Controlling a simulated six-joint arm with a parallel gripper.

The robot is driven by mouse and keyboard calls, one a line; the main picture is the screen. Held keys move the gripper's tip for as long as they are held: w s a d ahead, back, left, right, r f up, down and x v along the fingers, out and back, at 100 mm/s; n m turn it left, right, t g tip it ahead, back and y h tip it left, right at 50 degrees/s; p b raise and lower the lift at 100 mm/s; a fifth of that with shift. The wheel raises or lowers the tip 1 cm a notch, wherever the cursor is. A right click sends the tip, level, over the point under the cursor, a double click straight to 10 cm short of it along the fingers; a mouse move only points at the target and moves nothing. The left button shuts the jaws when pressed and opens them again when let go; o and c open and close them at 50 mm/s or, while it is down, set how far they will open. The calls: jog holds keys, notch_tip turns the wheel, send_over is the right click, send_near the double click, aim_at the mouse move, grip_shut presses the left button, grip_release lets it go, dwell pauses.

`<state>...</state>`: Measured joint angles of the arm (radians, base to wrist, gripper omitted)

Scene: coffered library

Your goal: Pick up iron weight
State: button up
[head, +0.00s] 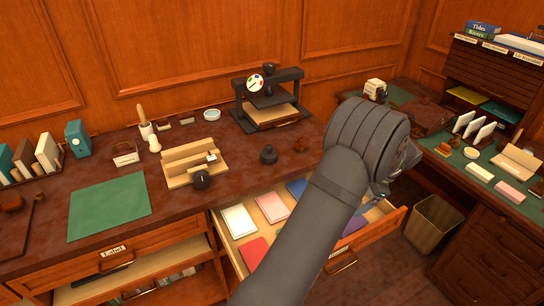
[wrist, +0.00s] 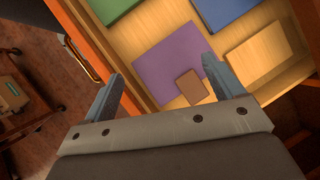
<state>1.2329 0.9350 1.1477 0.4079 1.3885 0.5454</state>
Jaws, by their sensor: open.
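A purple book (wrist: 168,68) and a small brown block (wrist: 192,86) lie in the drawer beyond the fingers. In the head view my own arm mostly hides the gripper. My gripper is well apart from the weight.
The green mat (head: 108,207) is bare. A wicker basket (head: 432,222) stands on the floor.

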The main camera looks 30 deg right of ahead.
jog(key=w+a+r+n+g+h, duration=0.1)
jog(key=w+a+r+n, duration=0.25)
jog(key=w, duration=0.55)
jog(key=w+a+r+n+g+h, duration=0.25)
jog(key=w+r, duration=0.25)
jog(key=w, duration=0.4)
jog(key=n+h, duration=0.3)
jog(key=n, duration=0.2)
send_near(269, 145)
jog(key=shift+t+y, duration=0.25)
jog(key=shift+t, duration=0.2)
jog(key=f, duration=0.5)
jog(key=d+f, duration=0.1)
jog(key=f, duration=0.1)
jog(key=shift+s+d+f, duration=0.1)
jog(key=shift+s+f, duration=0.05)
jog(key=shift+s, duration=0.2)
jog(key=shift+w+d+f, duration=0.1)
jog(key=shift+w+f, duration=0.05)
jog(key=shift+f, duration=1.15)
jog(key=shift+w+d+f, duration=0.1)
jog(key=shift+w+f, duration=0.05)
jog(key=shift+f, duration=1.15)
jog(key=c, duration=1.7)
jog(key=shift+r, duration=0.1)
jog(key=shift+c, duration=0.3)
jog(key=shift+r, duration=0.1)
